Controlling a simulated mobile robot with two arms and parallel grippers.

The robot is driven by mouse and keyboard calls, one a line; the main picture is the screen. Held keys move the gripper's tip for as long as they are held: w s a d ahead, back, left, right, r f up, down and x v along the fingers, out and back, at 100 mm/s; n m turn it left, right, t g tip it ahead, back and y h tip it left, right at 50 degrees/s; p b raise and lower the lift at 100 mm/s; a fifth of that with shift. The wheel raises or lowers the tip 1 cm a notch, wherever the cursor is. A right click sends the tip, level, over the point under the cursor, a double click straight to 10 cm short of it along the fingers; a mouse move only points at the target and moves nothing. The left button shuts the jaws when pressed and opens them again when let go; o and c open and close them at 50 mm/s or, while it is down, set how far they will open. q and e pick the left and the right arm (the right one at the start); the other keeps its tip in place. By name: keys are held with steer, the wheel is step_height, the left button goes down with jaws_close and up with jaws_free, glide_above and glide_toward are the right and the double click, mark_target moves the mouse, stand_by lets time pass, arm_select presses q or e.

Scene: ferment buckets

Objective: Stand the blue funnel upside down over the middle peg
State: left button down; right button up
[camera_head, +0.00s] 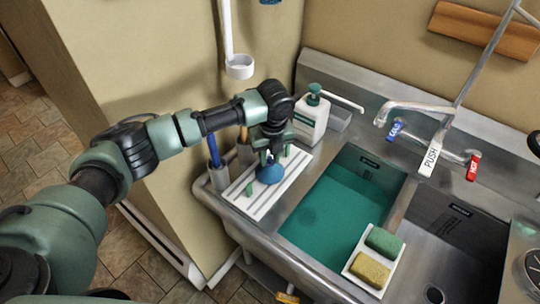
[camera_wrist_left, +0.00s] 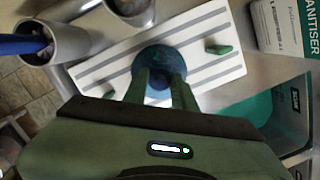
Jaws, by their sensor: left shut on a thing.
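The blue funnel (camera_head: 270,174) is in my left gripper (camera_head: 266,158), its wide part low over the white slotted rack (camera_head: 290,177). In the left wrist view the funnel (camera_wrist_left: 161,58) is a dark blue round shape between the fingers of my left gripper (camera_wrist_left: 160,85). A green peg (camera_head: 249,188) stands at the near end of the rack and another green peg (camera_head: 288,150) at the far end. The middle peg does not show; the funnel covers the middle of the rack. Whether the funnel touches the rack I cannot tell. My right gripper is out of view.
A grey cup (camera_head: 219,177) with a blue-handled tool stands left of the rack. A white sanitiser bottle (camera_head: 311,118) stands behind it. The basin of green liquid (camera_head: 335,215) lies to the right, with a sponge tray (camera_head: 362,285) at its front. A white ladle (camera_head: 239,68) hangs on the wall.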

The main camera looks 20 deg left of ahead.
arm_select(q)
steer(key=shift+f, duration=0.45)
stand_by(0.5)
steer(key=c, duration=1.1)
jaws_free()
steer(key=shift+o, duration=0.2)
steer(key=o, duration=1.1)
steer(key=shift+c, duration=0.2)
steer(key=shift+r, duration=0.1)
steer(key=shift+s+d+r+p, duration=0.1)
steer(key=shift+s+r+p, duration=0.05)
steer(key=shift+r+p, duration=0.95)
steer(key=shift+f, duration=0.15)
